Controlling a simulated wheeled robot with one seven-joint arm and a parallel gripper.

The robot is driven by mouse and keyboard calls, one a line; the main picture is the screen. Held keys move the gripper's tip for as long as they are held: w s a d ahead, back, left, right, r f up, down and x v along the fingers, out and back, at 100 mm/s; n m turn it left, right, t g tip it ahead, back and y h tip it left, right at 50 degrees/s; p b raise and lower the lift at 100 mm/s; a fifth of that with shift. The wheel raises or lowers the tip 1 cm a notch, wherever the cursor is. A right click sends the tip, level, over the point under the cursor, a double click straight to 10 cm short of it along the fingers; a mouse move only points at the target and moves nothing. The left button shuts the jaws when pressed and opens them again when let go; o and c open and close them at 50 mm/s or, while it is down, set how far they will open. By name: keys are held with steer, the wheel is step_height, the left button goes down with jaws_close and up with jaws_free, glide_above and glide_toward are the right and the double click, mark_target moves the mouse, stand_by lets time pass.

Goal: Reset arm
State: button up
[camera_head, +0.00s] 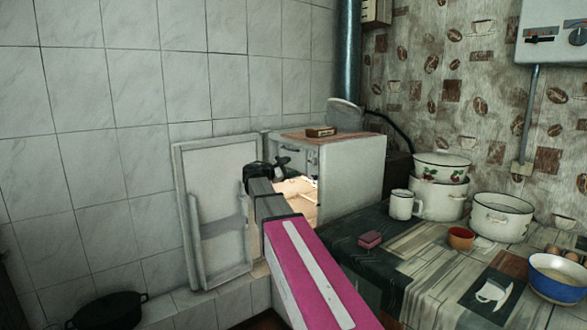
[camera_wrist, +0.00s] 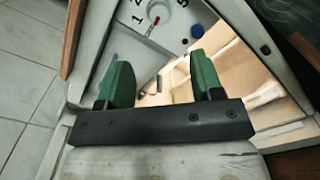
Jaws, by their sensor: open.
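My arm, with a pink and white link, reaches forward from the bottom of the head view. The cabinet's white door (camera_head: 215,160) stands open to the left of my gripper. I cannot tell whether my gripper touches the cabinet.
A counter (camera_head: 425,262) at the right holds a white mug (camera_head: 404,205), enamel pots (camera_head: 503,215), an orange cup (camera_head: 461,238), a pink sponge (camera_head: 370,239) and a blue bowl (camera_head: 556,278). A black pan (camera_head: 110,311) is low at the left. Tiled wall is behind.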

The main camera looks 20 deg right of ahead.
steer(key=s+a+f+m+g+y, duration=0.1)
steer(key=s+f+m+y, duration=0.4)
steer(key=f, duration=0.8)
steer(key=s+a+f+g+y, duration=0.1)
steer(key=s+f+g+y, duration=0.15)
steer(key=s+f, duration=0.7)
steer(key=s+a+f+m+g+y, duration=0.1)
steer(key=s+a+f+m+y, duration=0.3)
steer(key=s+f, duration=0.4)
steer(key=s+a+f+m+g+y, duration=0.1)
steer(key=s+a+f+m+y, duration=0.3)
steer(key=s+a+f, duration=0.3)
step_height(320, 180, down, 4)
steer(key=shift+s+f+g+y, duration=0.15)
steer(key=shift+s+g+y, duration=0.2)
steer(key=shift+s+y, duration=0.3)
